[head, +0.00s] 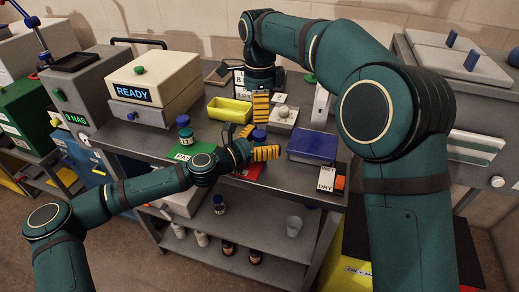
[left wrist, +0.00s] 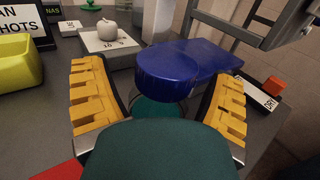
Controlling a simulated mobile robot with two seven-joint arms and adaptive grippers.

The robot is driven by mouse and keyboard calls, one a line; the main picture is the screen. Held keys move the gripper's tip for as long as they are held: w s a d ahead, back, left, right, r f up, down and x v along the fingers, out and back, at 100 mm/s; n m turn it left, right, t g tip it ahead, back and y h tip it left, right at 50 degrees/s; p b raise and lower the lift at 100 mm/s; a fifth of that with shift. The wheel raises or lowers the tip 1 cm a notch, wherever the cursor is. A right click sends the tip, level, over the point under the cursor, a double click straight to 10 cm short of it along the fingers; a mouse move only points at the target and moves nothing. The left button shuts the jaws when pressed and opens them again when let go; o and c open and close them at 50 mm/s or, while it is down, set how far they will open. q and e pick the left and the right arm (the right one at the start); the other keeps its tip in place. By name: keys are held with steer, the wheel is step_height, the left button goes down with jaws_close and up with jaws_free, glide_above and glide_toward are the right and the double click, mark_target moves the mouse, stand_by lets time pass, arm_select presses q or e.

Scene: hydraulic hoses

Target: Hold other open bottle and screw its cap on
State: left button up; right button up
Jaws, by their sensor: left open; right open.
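A bottle with a dark blue cap (head: 260,135) stands on the bench, between the fingers of my left gripper (head: 257,142). In the left wrist view the broad blue cap (left wrist: 168,72) sits over a teal glass bottle (left wrist: 159,108); I cannot tell whether it is threaded on. My left gripper (left wrist: 160,105) is open, with a yellow pad on each side of the bottle. My right gripper (head: 260,107) points down just behind and above this bottle; it is open.
A green mat (head: 184,155) and a red mat (head: 249,172) lie at the front. A yellow bin (head: 229,111), a white scale (head: 284,116) and a blue-lidded box (head: 313,144) surround the grippers. A READY machine (head: 152,85) stands at back left. The lower shelf holds several small bottles.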

arm_select(q)
jaws_close()
stand_by(0.4)
